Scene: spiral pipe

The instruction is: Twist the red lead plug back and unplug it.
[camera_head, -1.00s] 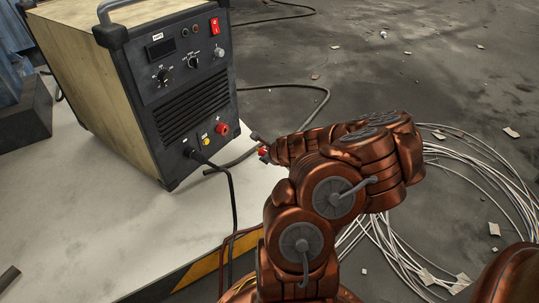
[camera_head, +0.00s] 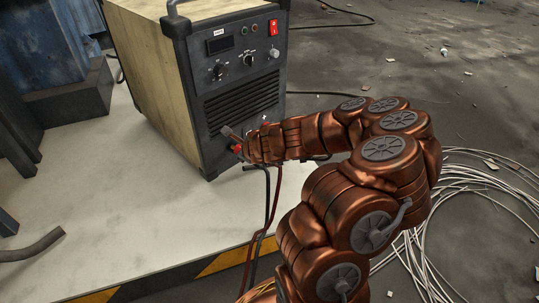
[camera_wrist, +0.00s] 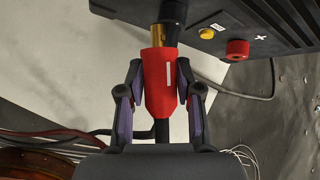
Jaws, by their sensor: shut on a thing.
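The red lead plug (camera_wrist: 161,85) is between the fingers of my gripper (camera_wrist: 155,98) in the wrist view. The fingers are shut on its sides. Its brass tip (camera_wrist: 160,36) is bare and points up to the machine's panel, overlapping a black cylindrical part (camera_wrist: 173,12). I cannot tell whether they touch. The red socket (camera_wrist: 237,49) with a plus mark is to the right, apart from the plug, and looks empty.
A yellow button (camera_wrist: 207,33) is beside the red socket. Dark and red cables (camera_head: 273,195) hang below my arm. The white platform (camera_head: 140,215) has a striped edge. Coiled pale wires (camera_head: 490,205) lie on the floor at right. A blue object (camera_head: 55,45) stands at left.

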